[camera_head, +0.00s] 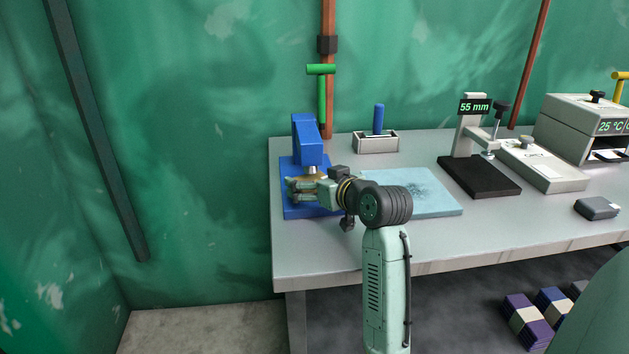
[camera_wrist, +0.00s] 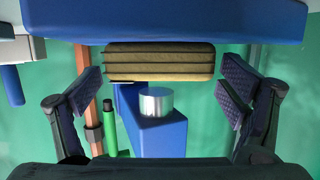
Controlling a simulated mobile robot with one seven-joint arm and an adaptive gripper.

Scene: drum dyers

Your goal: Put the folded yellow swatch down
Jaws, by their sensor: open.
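The folded yellow swatch (camera_wrist: 160,62) shows as a layered, brownish-yellow stack in the wrist view. It lies against the blue base plate (camera_wrist: 160,22) of the blue press, which appears upside down there. The silver ram (camera_wrist: 156,101) of the press is over the swatch with a gap between. My gripper (camera_wrist: 160,82) is open, one finger on each side of the swatch, with clear space on both sides. In the head view my gripper (camera_head: 297,188) is at the blue press (camera_head: 306,140), over its base, and mostly hides the swatch.
A pale blue mat (camera_head: 425,192) lies right of the press. A small holder with a blue handle (camera_head: 377,141) stands behind. A thickness gauge (camera_head: 480,172) reading 55 mm and a grey box (camera_head: 597,208) are farther right on the bench (camera_head: 330,250).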

